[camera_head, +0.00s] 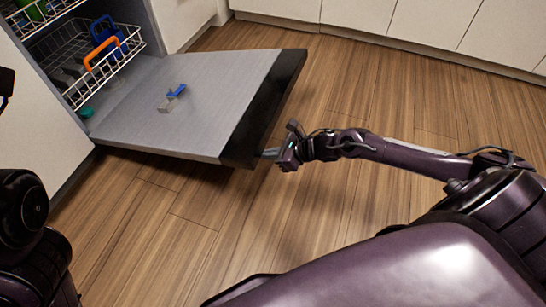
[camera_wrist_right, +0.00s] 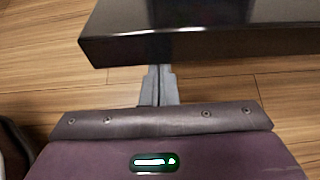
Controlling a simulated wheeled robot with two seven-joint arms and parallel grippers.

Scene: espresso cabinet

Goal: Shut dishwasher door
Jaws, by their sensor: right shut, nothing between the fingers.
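The dishwasher door (camera_head: 190,95) hangs open, lowered nearly flat, with its grey inner face up and a black outer edge (camera_head: 265,110) toward me. My right gripper (camera_head: 265,153) is shut and empty at the near corner of that black edge. In the right wrist view the shut fingers (camera_wrist_right: 158,80) reach to the lower side of the black door edge (camera_wrist_right: 200,35); whether they touch it I cannot tell. The dishwasher's racks (camera_head: 90,60) show at the upper left. My left gripper is not in view; only dark parts of my left arm show.
A small blue and grey piece (camera_head: 172,98) lies on the door's inner face. A lower rack holds a blue item (camera_head: 107,34) and an orange item (camera_head: 103,55). White cabinets (camera_head: 420,25) line the back. The wooden floor (camera_head: 350,85) right of the door is clear.

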